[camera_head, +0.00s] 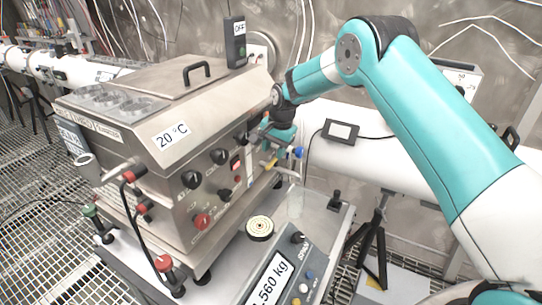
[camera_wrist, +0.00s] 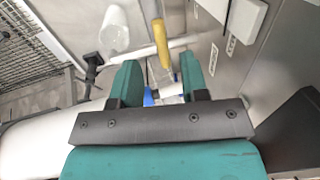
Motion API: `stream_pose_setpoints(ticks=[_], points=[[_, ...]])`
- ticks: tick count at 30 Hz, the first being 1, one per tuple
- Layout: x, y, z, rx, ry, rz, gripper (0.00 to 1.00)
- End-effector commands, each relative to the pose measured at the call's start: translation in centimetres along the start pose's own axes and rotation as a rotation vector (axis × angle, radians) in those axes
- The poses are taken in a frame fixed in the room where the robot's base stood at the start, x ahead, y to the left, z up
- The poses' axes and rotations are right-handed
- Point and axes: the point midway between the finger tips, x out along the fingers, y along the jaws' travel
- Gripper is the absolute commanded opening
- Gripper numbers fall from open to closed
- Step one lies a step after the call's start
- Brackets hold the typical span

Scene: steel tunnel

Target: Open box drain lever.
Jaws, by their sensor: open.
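The steel box (camera_head: 165,130) with a 20 °C label stands at the left of the head view. At its right end sit a yellow lever (camera_head: 268,163) and a small blue-ended fitting (camera_head: 298,152). I cannot tell for certain which is the drain lever. In the wrist view the yellow lever (camera_wrist: 160,42) lies just beyond the fingertips, and the blue part (camera_wrist: 149,97) shows between the fingers. My gripper (camera_wrist: 160,72) is open, its two teal fingers apart, with nothing visibly clamped. In the head view my gripper (camera_head: 272,134) is beside the box's right end, partly hidden.
A scale (camera_head: 280,275) with a display and a round disc (camera_head: 260,228) stand in front of the box. A white pipe (camera_head: 350,160) runs behind at the right, with a small display (camera_head: 341,130) on it. The box wall (camera_wrist: 250,70) is close on the wrist view's right.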

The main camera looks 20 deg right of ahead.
Motion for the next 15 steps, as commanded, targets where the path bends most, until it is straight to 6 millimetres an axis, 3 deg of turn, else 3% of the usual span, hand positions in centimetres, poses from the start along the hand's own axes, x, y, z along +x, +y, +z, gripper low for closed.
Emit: stream_pose_setpoints(ticks=[6, 15], points=[[3.5, -0.1, 0.1, -0.002, -0.002, 0.001, 0.41], [5.2, -0.1, 0.0, -0.002, 0.000, -0.002, 0.41]])
